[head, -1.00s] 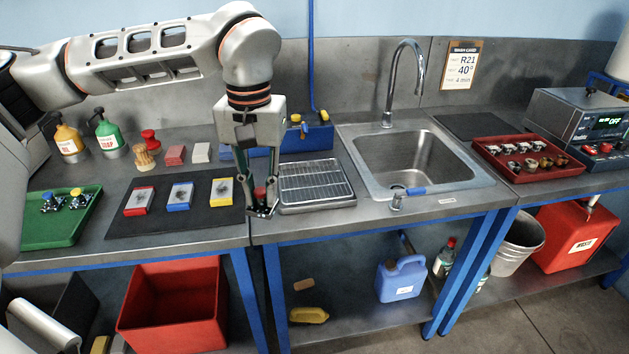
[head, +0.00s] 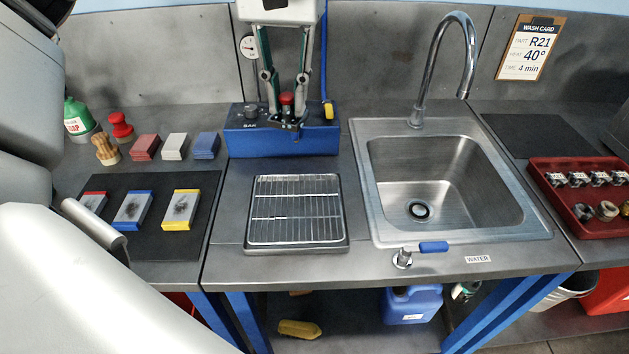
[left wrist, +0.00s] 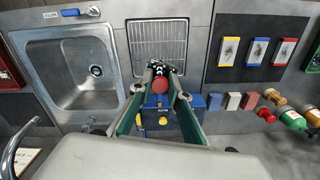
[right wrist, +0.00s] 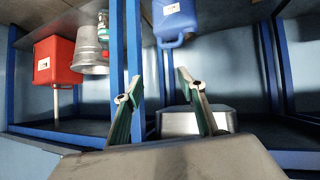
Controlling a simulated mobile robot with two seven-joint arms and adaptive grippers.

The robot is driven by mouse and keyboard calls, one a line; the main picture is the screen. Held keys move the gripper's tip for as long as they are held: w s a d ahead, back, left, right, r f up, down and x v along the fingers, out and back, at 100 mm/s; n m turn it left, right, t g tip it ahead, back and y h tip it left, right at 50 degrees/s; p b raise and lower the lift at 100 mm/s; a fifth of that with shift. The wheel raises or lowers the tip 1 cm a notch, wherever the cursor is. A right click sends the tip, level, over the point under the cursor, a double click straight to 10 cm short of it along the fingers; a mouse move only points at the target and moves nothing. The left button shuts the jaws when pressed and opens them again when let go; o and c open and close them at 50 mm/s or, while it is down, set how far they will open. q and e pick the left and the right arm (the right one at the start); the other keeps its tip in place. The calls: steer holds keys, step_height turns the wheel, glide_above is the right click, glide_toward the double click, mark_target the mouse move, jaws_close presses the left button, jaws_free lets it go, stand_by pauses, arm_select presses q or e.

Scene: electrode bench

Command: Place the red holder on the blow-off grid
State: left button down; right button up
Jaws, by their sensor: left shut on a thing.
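The red holder (head: 287,99) shows its red knob, with a dark part carrying small pale pieces below it. My left gripper (head: 287,122) is shut on it. In the head view they overlap the front of a blue box, beyond the grid. The red knob also shows between the fingers in the left wrist view (left wrist: 159,85). The blow-off grid (head: 297,212) is a bare wire rack in a metal tray, left of the sink; the left wrist view shows it too (left wrist: 158,42). My right gripper (right wrist: 160,90) has its fingers apart, with nothing between them, facing the under-bench area.
The blue box (head: 245,140) with a gauge and yellow nozzle stands behind the grid. The sink (head: 450,185) with its tall tap is to the right. A black mat (head: 155,240) with framed pads lies left. A blue-handled water valve (head: 430,247) stands at the sink's front edge.

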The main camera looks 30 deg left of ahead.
arm_select(q)
steer(key=shift+w, duration=0.35)
step_height(320, 180, down, 15)
steer(key=b, duration=0.2)
steer(key=shift+s+b, duration=0.1)
steer(key=shift+b, duration=0.2)
steer(key=shift+f, duration=0.45)
step_height(320, 180, down, 4)
steer(key=shift+f+b, duration=0.1)
steer(key=shift+b, duration=0.2)
arm_select(e)
steer(key=f, duration=0.4)
steer(key=shift+s+d, duration=0.1)
steer(key=shift+s, duration=0.1)
